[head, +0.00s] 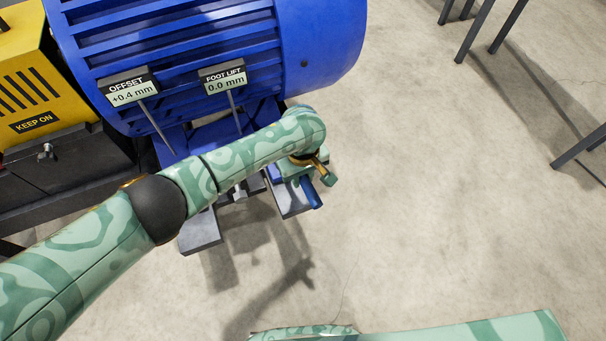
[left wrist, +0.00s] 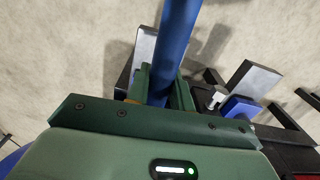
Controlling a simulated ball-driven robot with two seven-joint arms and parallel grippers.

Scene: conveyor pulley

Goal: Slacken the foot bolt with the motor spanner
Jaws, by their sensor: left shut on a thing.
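The blue motor (head: 200,50) stands at the top of the head view, its feet on grey blocks. My left gripper (head: 312,172) is at the motor's near right foot, partly hidden behind my forearm. It is shut on the blue handle of the motor spanner (head: 312,195). In the left wrist view the spanner (left wrist: 178,45) runs up between the fingers (left wrist: 163,92). The spanner's head and the bolt under it are hidden, so I cannot tell whether they are engaged. A silver bolt (head: 239,193) shows left of the gripper. My right gripper is out of view.
The offset gauge (head: 132,90) reads +0.4 mm and the foot lift gauge (head: 225,80) reads 0.0 mm. A yellow "KEEP ON" unit (head: 30,85) stands at left. Dark frame legs (head: 490,30) stand at upper right.

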